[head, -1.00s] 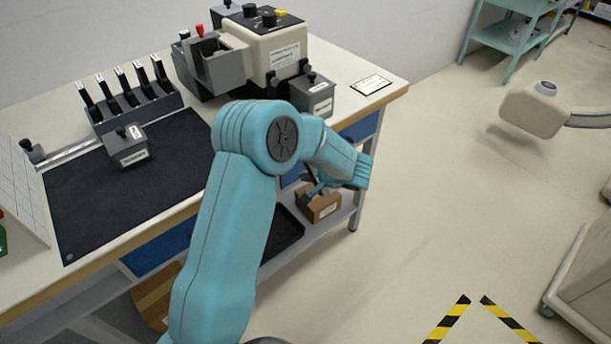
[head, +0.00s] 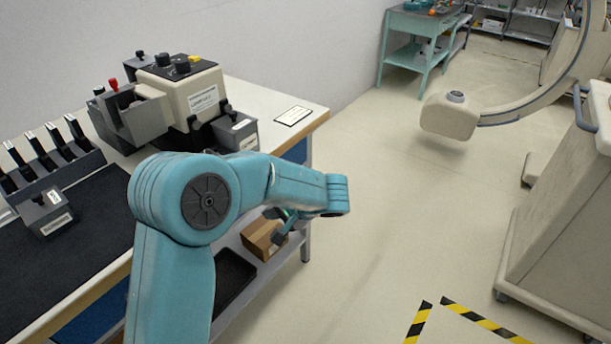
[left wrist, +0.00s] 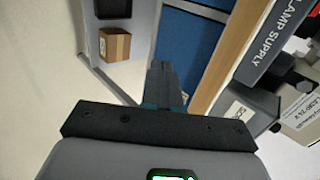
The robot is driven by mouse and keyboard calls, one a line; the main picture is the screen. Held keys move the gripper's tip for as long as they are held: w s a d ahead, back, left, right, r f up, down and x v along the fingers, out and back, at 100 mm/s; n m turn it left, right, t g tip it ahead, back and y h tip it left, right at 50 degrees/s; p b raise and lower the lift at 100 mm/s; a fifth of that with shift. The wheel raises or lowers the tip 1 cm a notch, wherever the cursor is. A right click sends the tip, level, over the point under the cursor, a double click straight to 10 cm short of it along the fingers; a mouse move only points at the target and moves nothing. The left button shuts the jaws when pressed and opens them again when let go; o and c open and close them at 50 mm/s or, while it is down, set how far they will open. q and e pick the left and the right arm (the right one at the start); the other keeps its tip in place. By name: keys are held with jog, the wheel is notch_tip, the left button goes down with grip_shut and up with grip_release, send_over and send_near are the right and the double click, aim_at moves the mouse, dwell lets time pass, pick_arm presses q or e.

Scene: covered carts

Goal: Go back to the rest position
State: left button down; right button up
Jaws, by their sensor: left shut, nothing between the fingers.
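My left arm comes in from the lower left in the head view, bent at a large teal joint, its forearm reaching right past the bench's right end. My left gripper (head: 283,226) hangs below the forearm, partly hidden by it, in front of the lower shelf. In the left wrist view my left gripper (left wrist: 165,85) shows its fingers together, with nothing between them. My right gripper is in neither view.
The workbench (head: 262,100) bears a beige device (head: 190,95) and a black mat (head: 90,215). A cardboard box (head: 262,240) sits on its lower shelf. Open floor lies to the right, with striped tape (head: 480,322), a beige wheeled machine (head: 555,240) and a teal cart (head: 420,45) beyond.

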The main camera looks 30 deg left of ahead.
pick_arm(q)
jog(key=s+d+f+n+h+p, duration=0.2)
jog(key=s+d+f+h+p, duration=0.4)
jog(key=s+d+f+h, duration=0.7)
jog(key=s+d+f, duration=0.7)
jog(key=d, duration=0.3)
jog(key=shift+s+d+f+n, duration=0.25)
jog(key=shift+d+n, duration=0.1)
jog(key=shift+n, duration=0.05)
jog(key=shift+a, duration=0.15)
